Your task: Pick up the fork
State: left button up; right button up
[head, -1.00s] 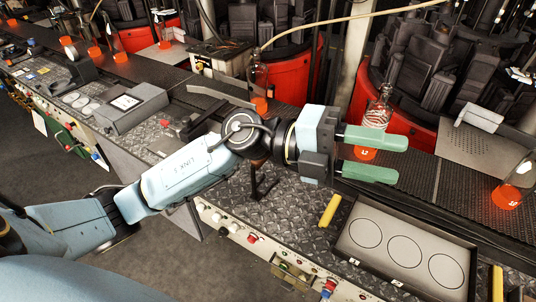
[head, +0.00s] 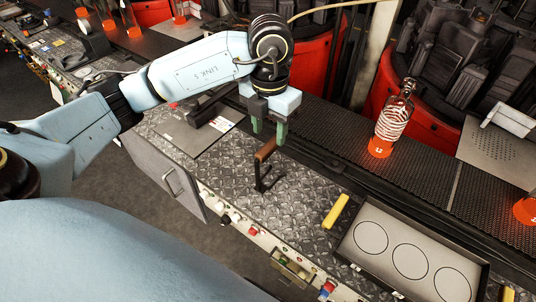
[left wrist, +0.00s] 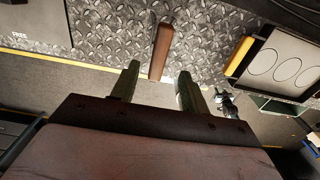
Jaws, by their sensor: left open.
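The fork has a brown handle (head: 265,149) and a dark metal part (head: 262,180) below it, on the diamond-plate bench. My left gripper (head: 269,130), with green fingers, points down just above and beside the upper end of the handle. Its fingers are open with nothing between them that I can make out. In the left wrist view, the brown handle (left wrist: 161,50) lies just beyond the gap between the two fingertips (left wrist: 158,71). The fork's dark part cannot be clearly made out there. My right gripper is not in view.
A yellow bar (head: 336,211) and a tray with three circles (head: 348,244) lie to the right. A bottle with an orange base (head: 391,120) stands on the dark conveyor (head: 430,178) behind. A control panel with knobs (head: 232,217) runs along the bench's front edge.

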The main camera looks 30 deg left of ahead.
aim_at(267, 156)
pick_arm(q)
notch_tip(267, 156, down, 4)
jog(key=shift+r, duration=0.2)
jog(key=shift+s+a+f+p, duration=0.15)
jog(key=shift+f+p, duration=0.25)
jog(key=shift+f, duration=2.3)
jog(key=shift+c, duration=0.3)
grip_shut()
